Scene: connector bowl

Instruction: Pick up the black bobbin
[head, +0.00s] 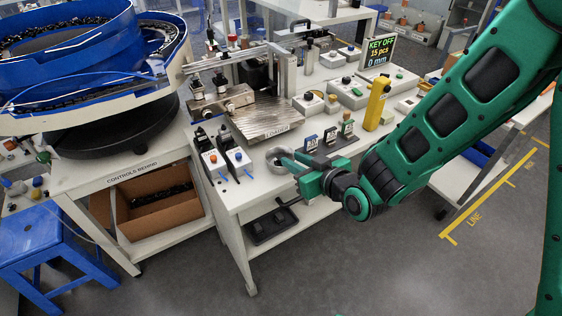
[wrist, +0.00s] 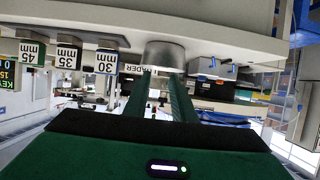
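I cannot make out a black bobbin for certain in either view. My gripper (head: 284,160) is at the front edge of the white table, beside or over a grey round cup (head: 277,153); the fingers hide part of the cup. In the wrist view, which is upside down, the grey cup (wrist: 165,55) stands on the table just past the tips of the two green fingers (wrist: 163,82). A gap shows between the fingers, and I see nothing held there. The inside of the cup is hidden in the wrist view.
Gauge blocks marked in mm (head: 330,137) stand right of the cup, with a yellow post (head: 377,103) behind. Two switch boxes (head: 222,155) are on the left. A metal plate (head: 262,117) lies behind. A blue bowl feeder (head: 80,50) fills the upper left.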

